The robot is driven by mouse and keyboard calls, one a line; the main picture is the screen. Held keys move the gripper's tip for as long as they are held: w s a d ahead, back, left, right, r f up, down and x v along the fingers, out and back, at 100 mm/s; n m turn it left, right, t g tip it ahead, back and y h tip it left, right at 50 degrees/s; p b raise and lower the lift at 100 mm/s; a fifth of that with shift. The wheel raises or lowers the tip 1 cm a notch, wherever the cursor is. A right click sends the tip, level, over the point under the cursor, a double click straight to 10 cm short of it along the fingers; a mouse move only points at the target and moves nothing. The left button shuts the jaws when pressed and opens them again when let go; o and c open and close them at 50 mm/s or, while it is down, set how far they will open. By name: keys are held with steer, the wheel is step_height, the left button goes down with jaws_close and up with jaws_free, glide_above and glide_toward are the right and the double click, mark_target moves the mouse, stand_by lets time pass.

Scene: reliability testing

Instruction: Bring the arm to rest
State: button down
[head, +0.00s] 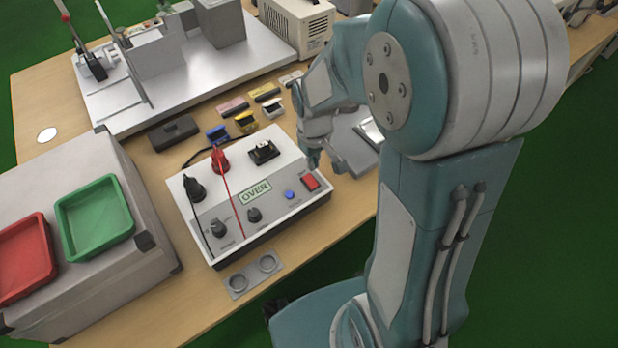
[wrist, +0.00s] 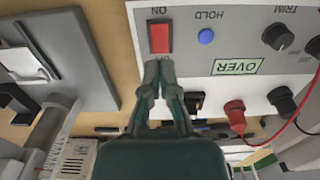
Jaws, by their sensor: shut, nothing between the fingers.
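My gripper (wrist: 158,66) is shut and empty in the wrist view, its fingertips together just by the red ON switch (wrist: 160,37) of the test box. I cannot tell whether the tips touch the switch. In the head view my gripper (head: 313,164) is at the box's right end, close to the red switch (head: 310,182). My teal and white arm (head: 430,220) reaches in from the right and covers part of the table. The white test box (head: 206,220) stands on the table with a display reading OVER (head: 255,192), knobs and a blue button (head: 289,194).
Red (head: 52,262) and green (head: 128,207) trays lie on a grey case (head: 150,268) at left. A metal fixture plate (head: 130,125) stands behind, with a beige instrument (head: 310,35). Small colored blocks lie behind the box. A grey panel (wrist: 85,75) lies beside my gripper.

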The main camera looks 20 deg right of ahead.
stand_by(0.4)
steer(key=s+r+m+t, duration=0.1)
steer(key=s+r+t, duration=0.1)
steer(key=s+r, duration=0.5)
steer(key=s+r+m+t, duration=0.2)
steer(key=s+r, duration=0.5)
steer(key=r, duration=0.4)
steer(key=shift+r+m+t, duration=0.3)
steer(key=shift+r+t, duration=0.05)
steer(key=shift+t, duration=0.45)
